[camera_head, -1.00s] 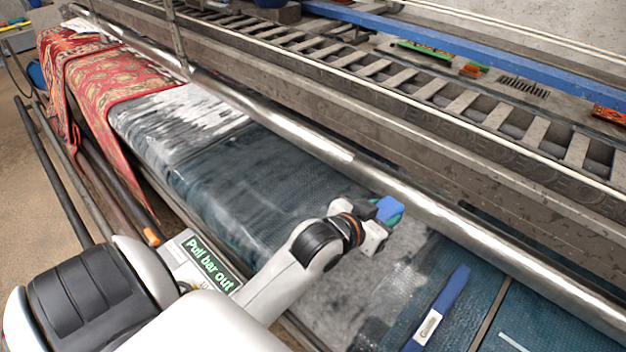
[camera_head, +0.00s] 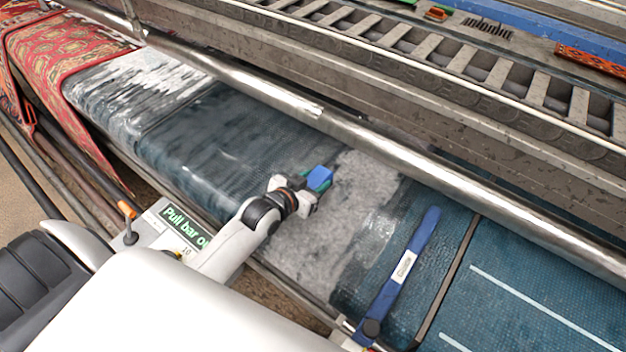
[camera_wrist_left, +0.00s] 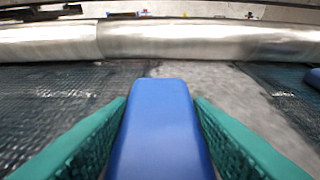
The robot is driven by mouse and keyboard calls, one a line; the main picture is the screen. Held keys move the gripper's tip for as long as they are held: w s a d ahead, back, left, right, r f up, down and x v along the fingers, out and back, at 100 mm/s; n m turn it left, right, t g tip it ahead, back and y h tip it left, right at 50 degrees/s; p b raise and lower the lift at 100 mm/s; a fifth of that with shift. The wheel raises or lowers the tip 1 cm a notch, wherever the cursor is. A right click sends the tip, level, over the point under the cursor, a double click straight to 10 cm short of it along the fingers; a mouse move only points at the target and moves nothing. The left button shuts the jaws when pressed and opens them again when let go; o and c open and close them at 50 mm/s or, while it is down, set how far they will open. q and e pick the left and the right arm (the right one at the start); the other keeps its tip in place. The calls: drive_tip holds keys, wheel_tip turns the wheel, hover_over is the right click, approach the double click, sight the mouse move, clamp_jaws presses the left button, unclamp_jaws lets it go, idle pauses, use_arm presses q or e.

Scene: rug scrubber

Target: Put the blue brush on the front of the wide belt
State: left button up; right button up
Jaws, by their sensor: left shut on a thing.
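The blue brush (camera_head: 319,178) is in my left gripper (camera_head: 312,186), over the wide belt (camera_head: 225,150). In the left wrist view the blue brush (camera_wrist_left: 162,130) fills the space between the two green fingers of my left gripper (camera_wrist_left: 162,145), which is shut on it. Its underside is hidden, so I cannot tell whether it touches the belt. The belt is dark blue-green and wet, with a pale grey patch (camera_head: 345,215) beside the brush. My right gripper is not in view.
A shiny metal roller (camera_head: 400,160) runs along the belt's far side. A red patterned rug (camera_head: 65,45) lies at the far left. A "Pull bar out" sign (camera_head: 183,224) stands at the near edge.

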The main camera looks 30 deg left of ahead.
use_arm(q)
drive_tip(key=shift+f, duration=0.1)
drive_tip(key=o, duration=1)
drive_tip(key=shift+o, duration=0.2)
drive_tip(key=shift+r, duration=0.2)
drive_tip(key=shift+s, duration=0.3)
drive_tip(key=b+v, duration=0.1)
drive_tip(key=v, duration=1)
drive_tip(key=shift+s+r, duration=0.15)
